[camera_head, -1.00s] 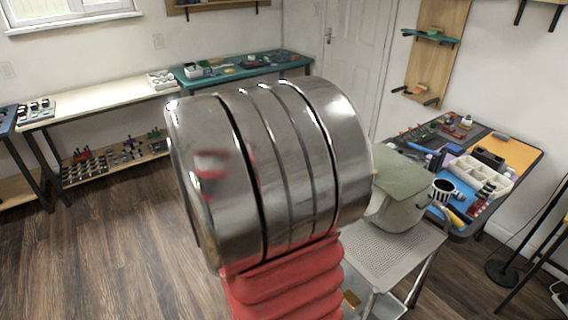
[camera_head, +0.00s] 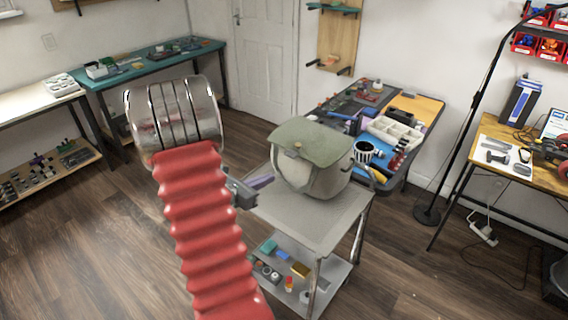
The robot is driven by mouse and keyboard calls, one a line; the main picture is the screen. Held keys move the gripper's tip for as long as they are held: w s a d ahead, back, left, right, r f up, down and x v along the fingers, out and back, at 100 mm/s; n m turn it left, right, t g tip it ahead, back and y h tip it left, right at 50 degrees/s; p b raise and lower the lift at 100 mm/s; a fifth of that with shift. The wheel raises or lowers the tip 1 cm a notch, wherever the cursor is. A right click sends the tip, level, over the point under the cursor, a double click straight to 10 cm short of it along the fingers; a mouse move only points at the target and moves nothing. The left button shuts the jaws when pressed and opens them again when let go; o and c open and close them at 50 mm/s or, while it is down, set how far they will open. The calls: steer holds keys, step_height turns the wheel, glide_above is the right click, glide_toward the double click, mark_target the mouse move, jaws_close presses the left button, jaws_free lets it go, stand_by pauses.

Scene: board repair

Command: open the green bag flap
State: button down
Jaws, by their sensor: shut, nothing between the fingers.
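My gripper (camera_head: 264,182) shows partly from behind my red ribbed arm, just left of the bag's lower side. It is shut and empty. Its tip looks close to the bag; I cannot tell whether they touch. The rest of the gripper is hidden by my arm.
The bag's cart (camera_head: 318,230) has a lower shelf (camera_head: 335,275) with small items. Behind it stands a cluttered workbench (camera_head: 392,180). A lamp stand (camera_head: 428,214) and a wooden desk (camera_head: 468,160) are at right. The floor at left is clear.

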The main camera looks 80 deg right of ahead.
steer(key=x, duration=1)
step_height(320, 180, up, 4)
steer(key=shift+a, duration=0.2)
stand_by(0.3)
steer(key=shift+w+r, duration=0.15)
stand_by(0.3)
